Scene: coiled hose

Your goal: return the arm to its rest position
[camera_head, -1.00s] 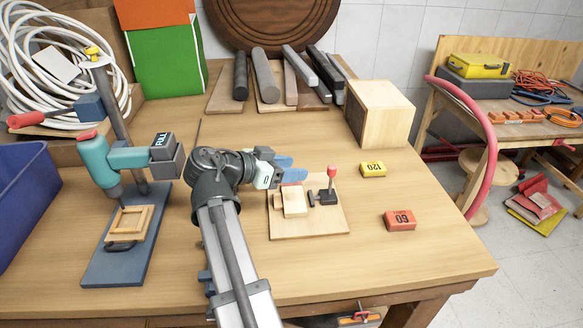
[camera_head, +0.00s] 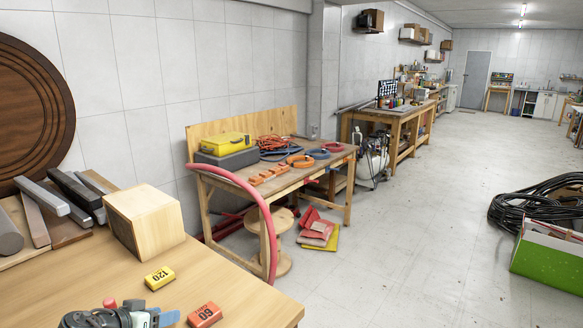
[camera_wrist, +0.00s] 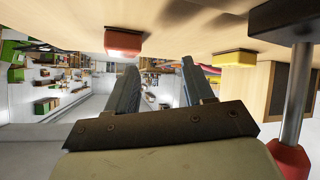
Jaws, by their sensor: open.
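My gripper (camera_head: 168,317) is at the bottom left of the head view, above the wooden table (camera_head: 105,270), with blue fingertips beside an orange block marked 60 (camera_head: 205,315). Most of my arm is outside that view. In the wrist view my gripper (camera_wrist: 160,78) has its two fingers apart with nothing between them. The wrist view is upside down, with the table top along its upper edge.
A yellow block marked 120 (camera_head: 159,278) and a wooden block (camera_head: 144,220) sit on the table. A red knob (camera_head: 110,302) shows beside my gripper. A pink hose (camera_head: 262,215) arches past the table's end. A black coiled hose (camera_head: 535,208) lies on the floor at right, by a green box (camera_head: 545,262).

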